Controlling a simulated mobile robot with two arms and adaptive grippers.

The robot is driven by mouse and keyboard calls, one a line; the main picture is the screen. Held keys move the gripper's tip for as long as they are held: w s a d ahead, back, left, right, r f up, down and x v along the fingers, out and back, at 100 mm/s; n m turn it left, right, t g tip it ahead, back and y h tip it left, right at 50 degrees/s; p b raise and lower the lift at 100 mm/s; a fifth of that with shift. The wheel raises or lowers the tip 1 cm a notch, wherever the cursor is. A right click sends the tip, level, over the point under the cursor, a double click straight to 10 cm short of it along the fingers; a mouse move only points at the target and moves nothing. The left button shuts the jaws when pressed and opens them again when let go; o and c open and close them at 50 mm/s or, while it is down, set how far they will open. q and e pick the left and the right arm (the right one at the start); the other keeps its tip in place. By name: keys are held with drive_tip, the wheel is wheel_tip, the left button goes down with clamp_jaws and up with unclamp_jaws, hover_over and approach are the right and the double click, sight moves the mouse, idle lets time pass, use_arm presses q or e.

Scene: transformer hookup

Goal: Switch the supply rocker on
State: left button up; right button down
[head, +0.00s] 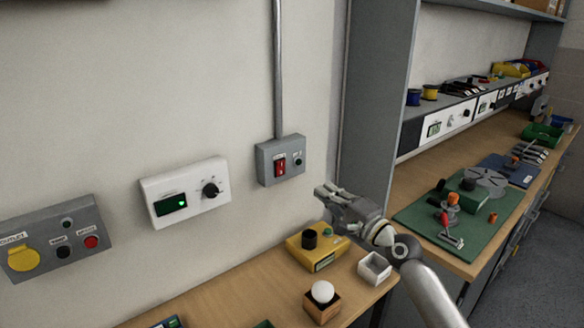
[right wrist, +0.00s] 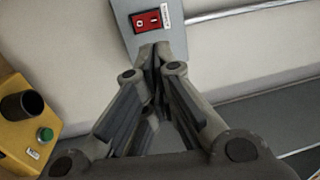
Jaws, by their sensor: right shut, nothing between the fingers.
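The supply rocker (head: 281,165) is a red switch on a grey wall box (head: 266,177) at the foot of a vertical conduit in the head view. It also shows in the right wrist view as a red rocker (right wrist: 151,20) with white marks, beyond my fingertips. My right gripper (head: 322,192) is shut and empty, below and to the right of the box in the head view, apart from it. In the right wrist view the closed fingertips (right wrist: 153,50) point toward the box's near edge. Which way the rocker is tipped is too small to tell. My left gripper is not in view.
A white controller (head: 185,194) with a green display and a grey outlet box (head: 55,240) are on the wall to the left. A yellow box (head: 316,250), a white tray (head: 374,268) and a white ball on a wooden block (head: 322,304) stand below. A grey shelf upright (head: 375,100) is at right.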

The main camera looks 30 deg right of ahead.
drive_tip(key=p, duration=0.3)
approach(283, 160)
drive_tip(key=w, duration=0.5)
drive_tip(key=shift+a+r, duration=0.1)
drive_tip(key=shift+r, duration=0.2)
drive_tip(key=shift+w, duration=0.5)
